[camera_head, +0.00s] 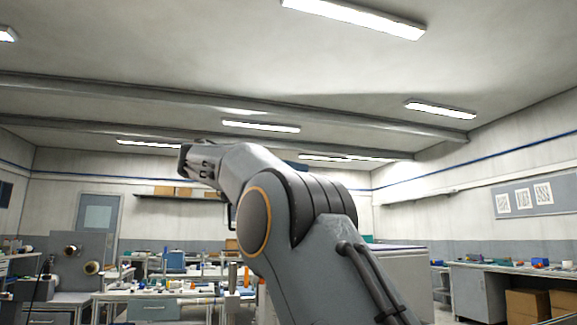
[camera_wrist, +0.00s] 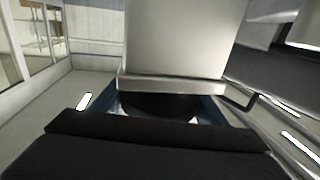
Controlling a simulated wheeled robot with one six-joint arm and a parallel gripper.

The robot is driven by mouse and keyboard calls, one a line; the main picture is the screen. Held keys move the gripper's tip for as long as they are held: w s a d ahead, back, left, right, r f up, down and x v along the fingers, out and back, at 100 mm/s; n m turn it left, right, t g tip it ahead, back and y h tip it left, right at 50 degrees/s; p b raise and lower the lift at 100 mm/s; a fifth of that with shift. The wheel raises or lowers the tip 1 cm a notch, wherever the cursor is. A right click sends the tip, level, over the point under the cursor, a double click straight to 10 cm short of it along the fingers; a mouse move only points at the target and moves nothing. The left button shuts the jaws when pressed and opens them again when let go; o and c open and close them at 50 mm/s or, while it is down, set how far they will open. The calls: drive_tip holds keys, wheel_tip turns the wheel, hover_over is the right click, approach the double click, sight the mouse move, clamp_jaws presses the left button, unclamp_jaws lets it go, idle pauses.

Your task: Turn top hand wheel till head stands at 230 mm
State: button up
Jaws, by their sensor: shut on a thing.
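In the wrist view, the dark front of my gripper (camera_wrist: 160,125) fills the lower part of the picture. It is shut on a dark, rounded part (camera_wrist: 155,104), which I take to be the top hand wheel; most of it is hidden. A large pale grey block (camera_wrist: 185,40) with a lighter lower edge stands right behind it; I cannot tell if this is the head. In the head view, my raised arm blocks the middle, and my gripper's jaws cannot be made out there. No scale or height mark can be read in either view.
In the head view, benches with small items (camera_head: 165,294) stand behind my arm. A grey machine with round reels (camera_head: 92,268) is at the left. A bench (camera_head: 490,268) with cardboard boxes (camera_head: 527,304) below stands at the right. The space up to the ceiling looks free.

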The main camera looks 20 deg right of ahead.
idle(0.4)
drive_tip(key=o, duration=1.1)
drive_tip(key=shift+c, duration=0.2)
drive_tip(key=shift+a, duration=0.1)
drive_tip(key=s+a, duration=0.1)
drive_tip(key=a, duration=0.6)
drive_tip(key=shift+s+a, duration=0.15)
drive_tip(key=shift+a, duration=0.15)
